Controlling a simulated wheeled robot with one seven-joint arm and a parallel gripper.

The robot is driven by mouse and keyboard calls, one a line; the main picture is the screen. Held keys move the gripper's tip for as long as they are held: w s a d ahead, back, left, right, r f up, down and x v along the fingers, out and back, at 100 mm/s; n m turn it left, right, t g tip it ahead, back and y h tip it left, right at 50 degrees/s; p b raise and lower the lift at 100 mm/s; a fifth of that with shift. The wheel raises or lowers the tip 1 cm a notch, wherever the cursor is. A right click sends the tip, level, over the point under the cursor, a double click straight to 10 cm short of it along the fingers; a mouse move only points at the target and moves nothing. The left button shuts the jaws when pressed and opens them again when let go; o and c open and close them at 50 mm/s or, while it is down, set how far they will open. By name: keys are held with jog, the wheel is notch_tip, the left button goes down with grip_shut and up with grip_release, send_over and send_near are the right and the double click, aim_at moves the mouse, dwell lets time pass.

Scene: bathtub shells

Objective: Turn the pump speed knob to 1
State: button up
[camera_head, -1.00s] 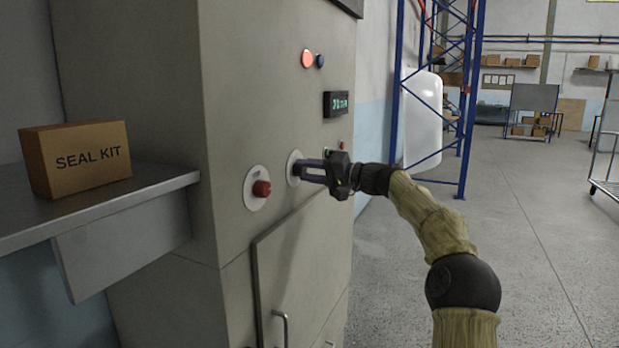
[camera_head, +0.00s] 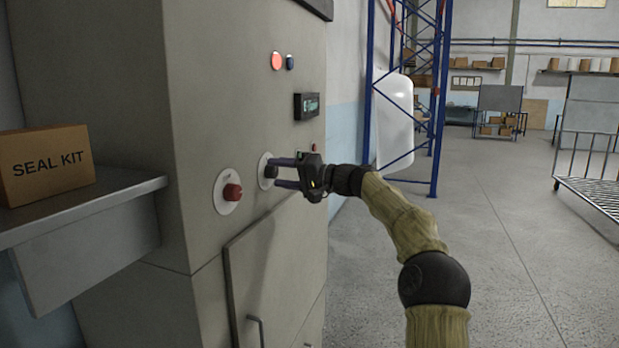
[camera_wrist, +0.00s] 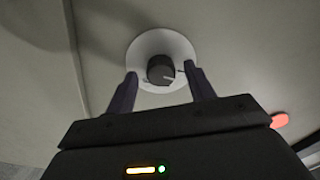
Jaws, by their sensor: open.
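A dark round knob (camera_wrist: 160,69) with a light pointer line sits on a white round plate (camera_wrist: 133,52) on the grey cabinet front. In the head view the same knob (camera_head: 270,172) is partly hidden by my gripper. My gripper (camera_head: 274,172) is open, with one finger above the knob and one below it. In the wrist view my gripper's fingers (camera_wrist: 163,78) stand on either side of the knob, with gaps between them and it. The plate's markings cannot be read.

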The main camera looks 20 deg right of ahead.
jog(key=b+v, duration=0.1)
jog(key=v, duration=1.6)
